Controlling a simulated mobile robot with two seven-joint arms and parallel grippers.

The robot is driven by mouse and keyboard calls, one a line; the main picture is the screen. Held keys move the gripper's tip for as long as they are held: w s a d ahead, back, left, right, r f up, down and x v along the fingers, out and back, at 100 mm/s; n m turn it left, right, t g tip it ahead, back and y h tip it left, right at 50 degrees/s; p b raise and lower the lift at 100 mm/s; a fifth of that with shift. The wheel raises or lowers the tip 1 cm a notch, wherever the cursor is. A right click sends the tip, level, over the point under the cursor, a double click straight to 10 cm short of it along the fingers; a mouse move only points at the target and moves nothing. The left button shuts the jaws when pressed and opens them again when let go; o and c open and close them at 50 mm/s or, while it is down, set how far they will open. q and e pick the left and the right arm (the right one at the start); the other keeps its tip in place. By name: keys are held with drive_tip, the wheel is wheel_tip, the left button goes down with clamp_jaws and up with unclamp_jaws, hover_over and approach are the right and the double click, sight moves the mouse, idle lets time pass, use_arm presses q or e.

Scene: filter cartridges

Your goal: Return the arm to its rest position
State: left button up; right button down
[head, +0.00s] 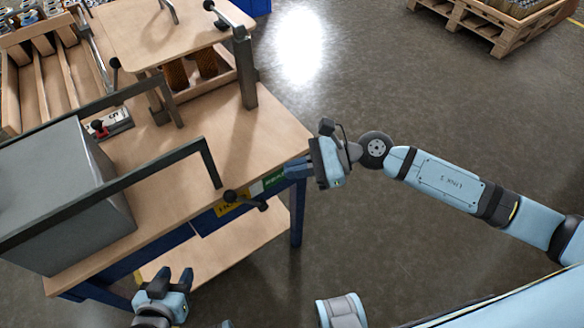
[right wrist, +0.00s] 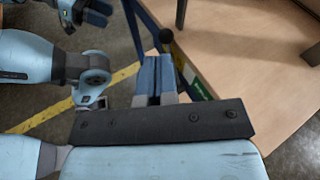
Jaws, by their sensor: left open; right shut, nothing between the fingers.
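My right arm reaches in from the right in the head view. Its gripper (head: 290,173) is shut and empty beside the workbench's front right corner; whether it touches the bench cannot be told. In the right wrist view the shut blue fingers (right wrist: 155,80) point toward the bench edge. My left gripper (head: 172,280) is low at the left in the head view, in front of the bench, with its two fingers apart and nothing between them. It also shows at the top left of the right wrist view (right wrist: 90,12).
The wooden workbench (head: 165,215) has a blue frame and lower shelf. On it stand a grey box (head: 65,195) with a dark bar frame (head: 160,165), a raised wooden board (head: 150,35) and a red-button switch box (head: 110,123). A pallet (head: 480,25) stands far back. Floor at right is clear.

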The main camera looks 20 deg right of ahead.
drive_tip(key=s+d+f+n+t+h, duration=0.35)
drive_tip(key=s+f+n+h, duration=0.3)
drive_tip(key=n, duration=0.45)
drive_tip(key=s+d+f+n+t+h, duration=0.3)
drive_tip(key=s+f+n+t+h, duration=0.3)
drive_tip(key=n, duration=0.4)
use_arm(q)
wheel_tip(320, 180, up, 16)
drive_tip(key=s+a+p, duration=0.1)
drive_tip(key=p, duration=2.3)
drive_tip(key=shift+s+a+r+y, duration=0.2)
drive_tip(key=shift+s+a+y, duration=0.1)
drive_tip(key=shift+s+a, duration=0.1)
use_arm(e)
wheel_tip(320, 180, up, 16)
drive_tip(key=d, duration=0.2)
drive_tip(key=shift+s+g+y, duration=0.3)
drive_tip(key=shift+g+y, duration=0.15)
